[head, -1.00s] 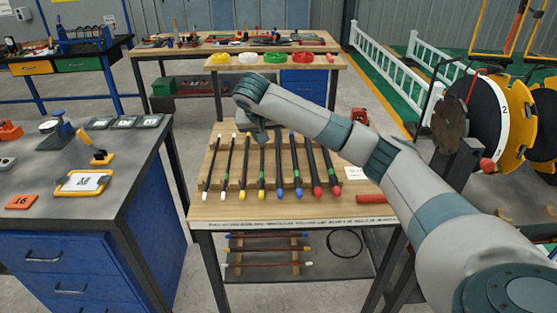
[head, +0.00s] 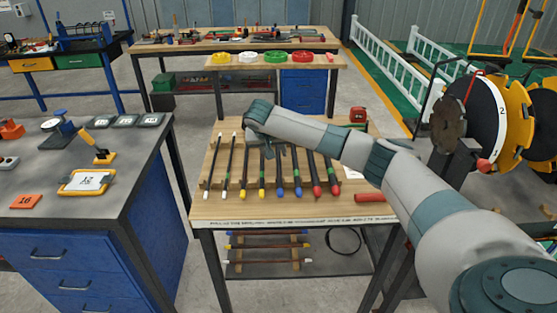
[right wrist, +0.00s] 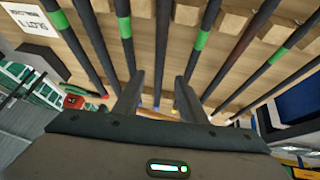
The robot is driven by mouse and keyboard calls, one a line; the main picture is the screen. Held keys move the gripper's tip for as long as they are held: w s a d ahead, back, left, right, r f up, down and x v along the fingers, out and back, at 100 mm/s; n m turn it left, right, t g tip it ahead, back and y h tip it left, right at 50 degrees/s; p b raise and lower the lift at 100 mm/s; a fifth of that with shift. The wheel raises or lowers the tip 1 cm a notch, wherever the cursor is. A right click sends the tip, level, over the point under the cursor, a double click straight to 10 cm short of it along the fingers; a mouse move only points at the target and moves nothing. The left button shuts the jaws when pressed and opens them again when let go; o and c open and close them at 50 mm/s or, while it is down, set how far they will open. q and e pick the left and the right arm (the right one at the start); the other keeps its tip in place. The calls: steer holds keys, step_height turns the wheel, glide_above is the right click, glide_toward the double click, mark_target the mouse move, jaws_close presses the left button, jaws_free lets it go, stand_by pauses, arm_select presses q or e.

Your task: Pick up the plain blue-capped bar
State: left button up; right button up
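Several dark bars lie side by side on a wooden rack on the table, with white, yellow, blue and red caps in pairs. The plain blue-capped bar (head: 281,178) has no green band and lies just left of the green-banded blue-capped bar (head: 297,178). My right gripper (head: 272,150) is over the upper middle of the bars, partly hidden by its own arm. In the right wrist view, my right gripper (right wrist: 160,77) is open, with the plain blue-capped bar (right wrist: 162,45) running between its fingers. Whether they straddle it or hover above is unclear. My left gripper is out of view.
A green-banded yellow-capped bar (head: 262,178) lies close left of the plain blue one. A white label (head: 355,173) and a red cylinder (head: 370,198) are at the table's right. A grey workbench (head: 60,215) stands left.

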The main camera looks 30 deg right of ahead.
mark_target(278, 158)
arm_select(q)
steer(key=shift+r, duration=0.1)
arm_select(e)
steer(key=shift+w+d+f, duration=0.15)
steer(key=shift+d+f, duration=0.05)
steer(key=shift+f, duration=0.05)
steer(key=p+x, duration=0.1)
steer(key=x, duration=0.2)
steer(key=shift+w+d+f+p, duration=0.2)
steer(key=shift+p, duration=0.2)
steer(key=shift+w+d+f, duration=0.15)
steer(key=shift+f, duration=0.2)
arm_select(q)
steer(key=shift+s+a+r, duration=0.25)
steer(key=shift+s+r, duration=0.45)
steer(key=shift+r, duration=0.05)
arm_select(e)
jaws_close()
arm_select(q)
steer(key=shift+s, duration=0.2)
